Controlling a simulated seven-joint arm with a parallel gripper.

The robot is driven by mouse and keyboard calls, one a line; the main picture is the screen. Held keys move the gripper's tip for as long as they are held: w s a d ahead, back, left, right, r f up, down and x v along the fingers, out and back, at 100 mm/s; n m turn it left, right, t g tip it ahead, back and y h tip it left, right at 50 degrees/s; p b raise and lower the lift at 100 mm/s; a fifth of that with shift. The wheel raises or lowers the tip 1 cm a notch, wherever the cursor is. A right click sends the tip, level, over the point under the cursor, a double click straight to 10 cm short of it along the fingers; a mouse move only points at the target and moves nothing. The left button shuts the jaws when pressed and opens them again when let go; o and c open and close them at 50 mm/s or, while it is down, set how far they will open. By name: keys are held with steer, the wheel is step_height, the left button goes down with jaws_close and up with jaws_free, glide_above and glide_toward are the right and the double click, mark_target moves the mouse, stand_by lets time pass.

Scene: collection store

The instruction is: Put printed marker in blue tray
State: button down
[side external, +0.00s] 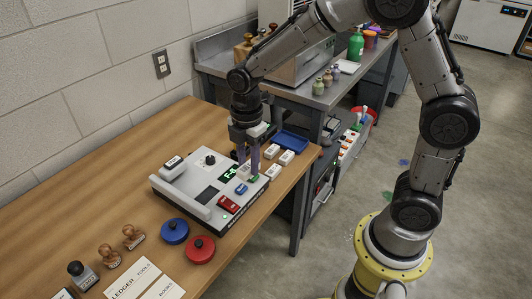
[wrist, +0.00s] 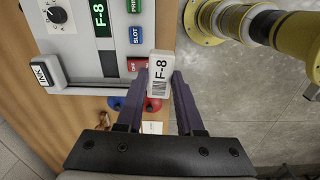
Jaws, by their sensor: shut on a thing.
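The printed marker (wrist: 160,70) is a small white block with "F-8" and a barcode. My gripper (wrist: 160,88) is shut on it, with one dark purple finger on each side. In the side external view my gripper (side external: 248,166) points down at the right part of the grey printing machine (side external: 183,200). I cannot tell whether the marker touches the machine. The machine's display (side external: 229,173) reads "F-8". The blue tray (side external: 291,141) lies on the wooden table beyond my gripper and looks empty.
Several white blocks (side external: 286,158) lie between the machine and the tray. A blue round pad (side external: 174,231), a red round pad (side external: 200,249), wooden stamps (side external: 133,237) and labelled cards (side external: 150,279) lie in front. A grey bench (side external: 320,95) stands behind the table.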

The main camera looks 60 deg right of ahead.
steer(key=s+d+f+m, duration=0.15)
steer(key=d+m, duration=0.25)
steer(key=d, duration=0.9)
steer(key=s+d+f+m, duration=0.1)
steer(key=s+d+m, duration=0.25)
steer(key=d, duration=0.95)
glide_above(290, 143)
steer(key=shift+m, duration=0.35)
step_height(290, 143, down, 10)
steer(key=shift+s+a+r, duration=0.15)
steer(key=shift+r, duration=0.05)
steer(key=shift+f, duration=0.2)
steer(key=shift+w+f, duration=0.2)
steer(key=shift+f, duration=1.4)
steer(key=shift+f, duration=0.1)
steer(key=c, duration=0.5)
jaws_free()
steer(key=shift+c, duration=0.2)
